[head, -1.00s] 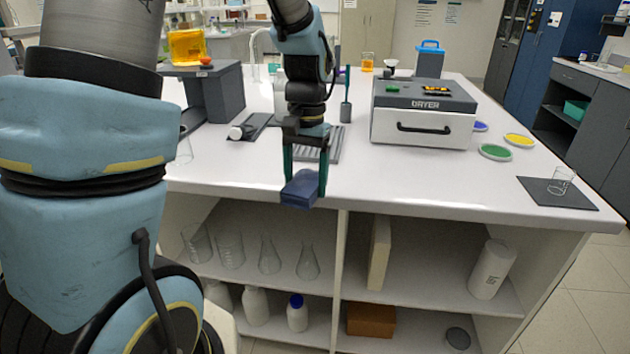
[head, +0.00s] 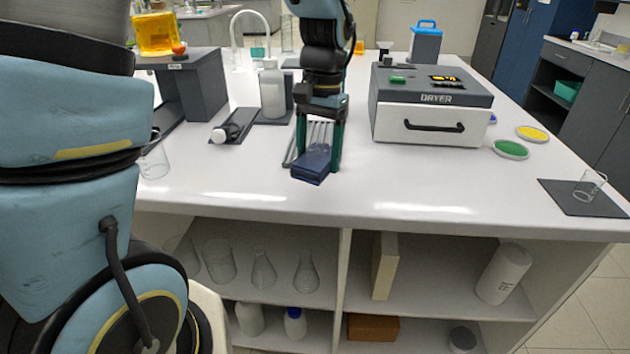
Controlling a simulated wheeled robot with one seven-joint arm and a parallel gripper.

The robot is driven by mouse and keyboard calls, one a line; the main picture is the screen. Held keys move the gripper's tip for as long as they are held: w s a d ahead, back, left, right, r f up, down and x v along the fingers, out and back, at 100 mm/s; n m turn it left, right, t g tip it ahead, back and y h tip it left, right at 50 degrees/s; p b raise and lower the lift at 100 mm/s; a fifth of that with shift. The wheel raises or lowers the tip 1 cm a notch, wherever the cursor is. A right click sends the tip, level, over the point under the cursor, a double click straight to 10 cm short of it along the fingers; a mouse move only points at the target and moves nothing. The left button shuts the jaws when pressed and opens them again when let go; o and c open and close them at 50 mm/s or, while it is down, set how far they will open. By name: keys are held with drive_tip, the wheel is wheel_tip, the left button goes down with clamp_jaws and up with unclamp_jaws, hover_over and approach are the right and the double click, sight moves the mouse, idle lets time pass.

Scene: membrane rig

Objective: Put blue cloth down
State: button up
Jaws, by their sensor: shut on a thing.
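The blue cloth (head: 312,165) is a dark blue folded block between the fingers of my gripper (head: 319,150). My gripper points down and is shut on it. The cloth is over the white bench top, in front of a grey ribbed rack (head: 313,132) that my gripper partly hides. I cannot tell whether the cloth's underside touches the bench.
A dryer (head: 430,105) stands to the right, with green (head: 510,149) and yellow (head: 532,133) discs beyond it. A beaker (head: 590,185) is on a dark mat (head: 568,203) at far right. A bottle (head: 272,88) stands left. The bench front (head: 400,190) is clear.

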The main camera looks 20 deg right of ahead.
sight(317, 197)
drive_tip(key=shift+f+p, duration=0.5)
drive_tip(key=shift+f, duration=2.9)
drive_tip(key=shift+f, duration=0.15)
drive_tip(key=o, duration=1.5)
drive_tip(key=shift+o, duration=0.2)
drive_tip(key=r, duration=0.4)
drive_tip(key=r+b, duration=0.1)
drive_tip(key=r, duration=0.3)
drive_tip(key=w+d+r, duration=0.1)
drive_tip(key=r, duration=0.3)
drive_tip(key=shift+r+b, duration=0.15)
drive_tip(key=shift+b, duration=0.15)
drive_tip(key=a+f+n+t, duration=0.1)
drive_tip(key=a+f+n, duration=0.2)
drive_tip(key=a, duration=1)
drive_tip(key=a+f+n+t+h, duration=0.1)
drive_tip(key=a+f+n, duration=0.2)
drive_tip(key=a, duration=1)
drive_tip(key=shift+a+f+n, duration=0.25)
drive_tip(key=shift+f+n, duration=0.05)
drive_tip(key=shift+n, duration=0.9)
